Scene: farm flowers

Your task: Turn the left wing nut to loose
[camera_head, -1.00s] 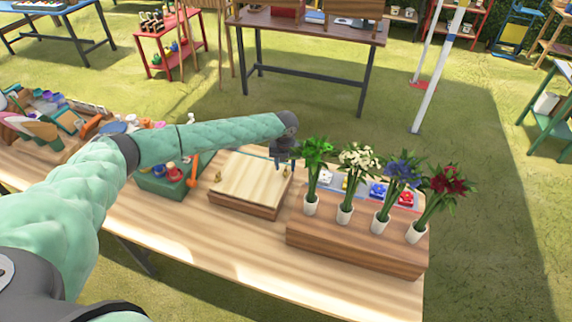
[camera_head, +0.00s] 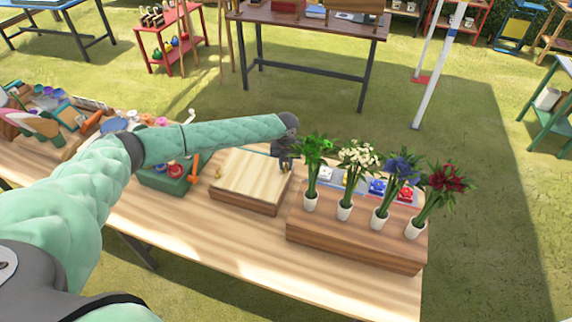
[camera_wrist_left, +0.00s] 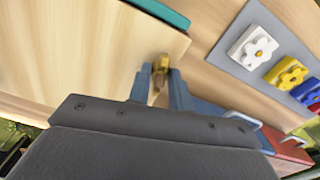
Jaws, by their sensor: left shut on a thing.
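A wooden flower press (camera_head: 250,175) lies on the long table, with a brass wing nut at its left side (camera_head: 218,173) and another at its right side. My left gripper (camera_head: 286,167) is at the right side of the press, pointing down. In the left wrist view, my left gripper's fingers (camera_wrist_left: 160,84) are shut on the right-hand brass wing nut (camera_wrist_left: 161,66), which shows between the tips. The left-hand wing nut stands apart from the gripper. My right gripper is out of view.
A wooden block (camera_head: 350,238) with several potted flower bunches stands close to the right of the press. A grey board (camera_wrist_left: 268,60) with coloured flower shapes lies behind it. A green box (camera_head: 165,182) stands to the left. The table front is clear.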

